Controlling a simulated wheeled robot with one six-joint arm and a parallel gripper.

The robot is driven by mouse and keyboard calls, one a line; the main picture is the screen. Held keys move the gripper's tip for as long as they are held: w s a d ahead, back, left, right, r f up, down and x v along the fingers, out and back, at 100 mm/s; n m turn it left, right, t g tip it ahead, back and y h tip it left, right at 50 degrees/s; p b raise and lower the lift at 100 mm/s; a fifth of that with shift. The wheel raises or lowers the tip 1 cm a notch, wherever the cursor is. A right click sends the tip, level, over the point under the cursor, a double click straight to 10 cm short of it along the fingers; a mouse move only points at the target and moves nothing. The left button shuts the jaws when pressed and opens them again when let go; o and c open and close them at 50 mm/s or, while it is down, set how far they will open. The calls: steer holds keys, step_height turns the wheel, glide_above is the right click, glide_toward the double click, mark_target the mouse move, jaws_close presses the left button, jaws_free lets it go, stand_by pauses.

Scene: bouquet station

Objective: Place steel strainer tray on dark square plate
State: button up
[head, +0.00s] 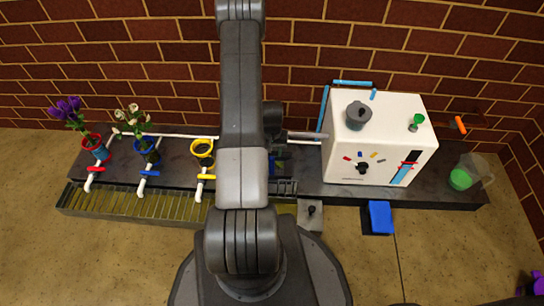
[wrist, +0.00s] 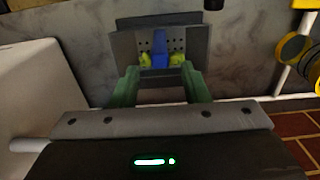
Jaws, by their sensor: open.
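The steel strainer tray (wrist: 122,45) shows in the wrist view as a grey piece with small holes. A blue upright part (wrist: 160,48) stands at its middle, with yellow-green patches on both sides. My gripper (wrist: 161,68) is open, its green fingers pointing at the tray on either side of the blue part; whether they touch it I cannot tell. In the head view my arm hides the gripper and most of the tray. A dark, square-looking piece (head: 367,222) shows at the bench's front edge, partly covered by a blue block (head: 380,217); I cannot tell if it is the plate.
A white machine (head: 390,125) with a grey pot (head: 358,115) stands right of my arm. Flower pots and valved pipes line the left, including a yellow-rimmed pot (head: 203,150). A grey square piece with a black knob (head: 311,213) is at the front. A clear jug (head: 477,170) stands far right.

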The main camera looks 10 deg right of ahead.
step_height(320, 180, up, 4)
steer(key=shift+r+p, duration=0.15)
steer(key=shift+p, duration=0.3)
steer(key=shift+c, duration=0.2)
stand_by(1.0)
